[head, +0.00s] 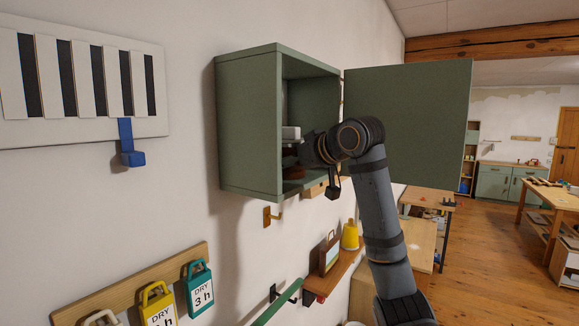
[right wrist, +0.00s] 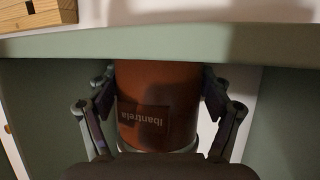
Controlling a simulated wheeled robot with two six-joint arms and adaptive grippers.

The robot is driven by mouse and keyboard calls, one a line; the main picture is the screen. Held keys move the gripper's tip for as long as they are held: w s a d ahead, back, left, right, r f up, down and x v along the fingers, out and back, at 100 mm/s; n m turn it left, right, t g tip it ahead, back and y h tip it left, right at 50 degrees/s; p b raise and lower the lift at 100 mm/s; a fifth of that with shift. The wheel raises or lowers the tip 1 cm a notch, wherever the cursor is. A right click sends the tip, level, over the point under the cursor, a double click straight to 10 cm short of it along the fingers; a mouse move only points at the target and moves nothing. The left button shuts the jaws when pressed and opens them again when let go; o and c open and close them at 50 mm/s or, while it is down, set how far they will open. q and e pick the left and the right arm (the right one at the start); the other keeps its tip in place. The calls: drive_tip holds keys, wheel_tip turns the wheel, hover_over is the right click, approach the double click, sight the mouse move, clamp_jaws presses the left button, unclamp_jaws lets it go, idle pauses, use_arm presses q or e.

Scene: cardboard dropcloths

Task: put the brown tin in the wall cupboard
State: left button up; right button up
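The green wall cupboard (head: 247,125) hangs on the left wall, its door (head: 410,120) swung open to the right. My right arm reaches to its opening, and the right gripper (head: 308,150) is at the shelf level inside. The right wrist view looks upside down. There the brown tin (right wrist: 157,105), with a darker label, stands between the two fingers of my right gripper (right wrist: 160,88), which touch its sides. The tin's base end meets a green board edge (right wrist: 200,45); I cannot tell whether it rests on it. In the head view the tin is mostly hidden. My left gripper is out of view.
A white item (head: 291,133) stands in the cupboard. A small wall shelf with a yellow object (head: 350,236) is below.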

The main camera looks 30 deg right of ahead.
drive_tip(key=shift+o, duration=1.2)
drive_tip(key=shift+s+r, duration=0.1)
drive_tip(key=shift+d+r, duration=0.1)
drive_tip(key=shift+r, duration=0.1)
drive_tip(key=b+v, duration=0.1)
drive_tip(key=v, duration=0.1)
drive_tip(key=b+v, duration=0.1)
drive_tip(key=v, duration=0.2)
drive_tip(key=shift+s+f+b, duration=0.1)
drive_tip(key=shift+f+b, duration=0.1)
drive_tip(key=shift+b, duration=0.1)
drive_tip(key=b+v, duration=0.1)
drive_tip(key=v, duration=0.5)
drive_tip(key=shift+s+r, duration=0.25)
drive_tip(key=shift+s, duration=0.1)
